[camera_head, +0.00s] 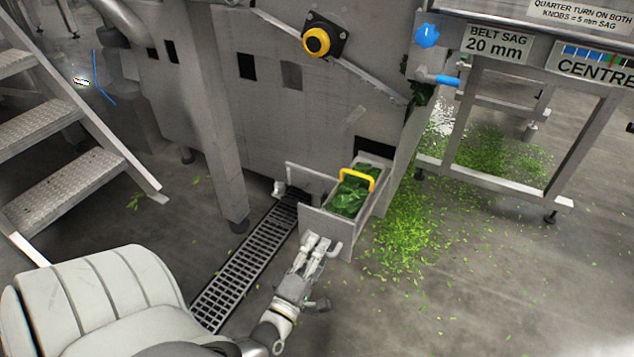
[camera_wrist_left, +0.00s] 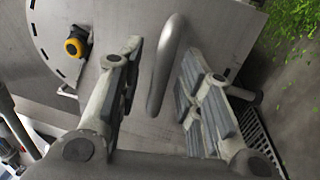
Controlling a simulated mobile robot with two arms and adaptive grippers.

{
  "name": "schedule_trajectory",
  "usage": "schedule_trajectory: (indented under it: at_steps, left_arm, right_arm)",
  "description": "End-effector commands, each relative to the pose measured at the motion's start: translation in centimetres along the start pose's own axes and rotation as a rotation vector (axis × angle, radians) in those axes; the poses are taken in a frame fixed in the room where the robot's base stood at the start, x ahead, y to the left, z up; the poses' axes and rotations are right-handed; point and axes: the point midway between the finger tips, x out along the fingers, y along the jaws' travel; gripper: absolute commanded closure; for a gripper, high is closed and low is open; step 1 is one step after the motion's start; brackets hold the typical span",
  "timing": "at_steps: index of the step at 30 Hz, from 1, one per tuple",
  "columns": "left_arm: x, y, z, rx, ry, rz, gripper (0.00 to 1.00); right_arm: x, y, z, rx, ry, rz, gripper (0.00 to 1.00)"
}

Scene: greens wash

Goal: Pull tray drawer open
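The tray drawer (camera_head: 321,225) stands out from the base of the grey machine, its inside showing. Leafy greens (camera_head: 347,199) and a yellow handle (camera_head: 371,174) show inside it. Its front panel also fills much of the left wrist view, with a bar-shaped metal pull handle (camera_wrist_left: 165,65) on it. My left gripper (camera_head: 322,241) is at the drawer front, low near the floor. In the left wrist view its fingers (camera_wrist_left: 158,92) are open, one on each side of the pull handle, with gaps showing. My right gripper is in neither view.
A floor drain grate (camera_head: 246,262) runs left of the drawer. Loose greens (camera_head: 410,232) lie on the floor to its right. Metal steps (camera_head: 62,160) stand at the left and a belt frame (camera_head: 575,160) at the right. Floor in front is mostly clear.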

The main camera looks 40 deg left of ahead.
Motion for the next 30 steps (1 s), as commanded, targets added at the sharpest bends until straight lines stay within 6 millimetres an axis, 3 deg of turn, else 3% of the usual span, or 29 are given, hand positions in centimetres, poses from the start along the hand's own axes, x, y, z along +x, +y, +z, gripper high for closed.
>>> schedule_trajectory:
  at_steps: [18, 30]
  left_arm:
    - [-10.7, -0.1, 0.0, 0.001, -0.001, -0.004, 0.66]
    - [-11.8, 0.0, 0.0, 0.000, 0.000, -0.001, 0.66]
  right_arm:
    - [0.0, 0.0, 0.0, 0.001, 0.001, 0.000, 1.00]
    - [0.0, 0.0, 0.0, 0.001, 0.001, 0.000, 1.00]
